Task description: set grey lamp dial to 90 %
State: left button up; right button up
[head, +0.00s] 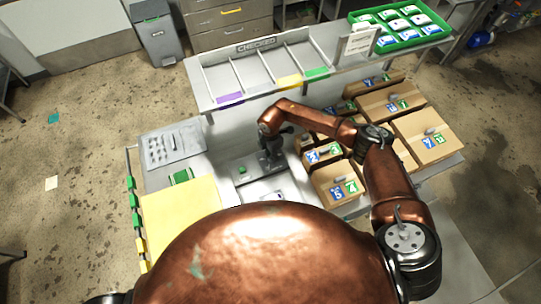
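My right arm comes in from the right and bends over the workbench. My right gripper (271,161) points down at a small grey panel (245,180) with a green spot on it, in the middle of the bench. The gripper is dark and small here, and I cannot tell whether its fingers are open or shut, or whether they touch anything. I cannot make out the grey lamp dial or its setting; the gripper may hide it. My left gripper is not in view.
Cardboard boxes (335,180) with blue and green labels stand right of the gripper. A divided tray marked CHECKED (255,48) and a green crate (437,37) are on the shelf behind. A grey plate (190,138) and a yellow sheet (180,215) lie on the left.

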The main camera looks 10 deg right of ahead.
jog(key=shift+o, duration=1.4)
notch_tip(320, 180, up, 12)
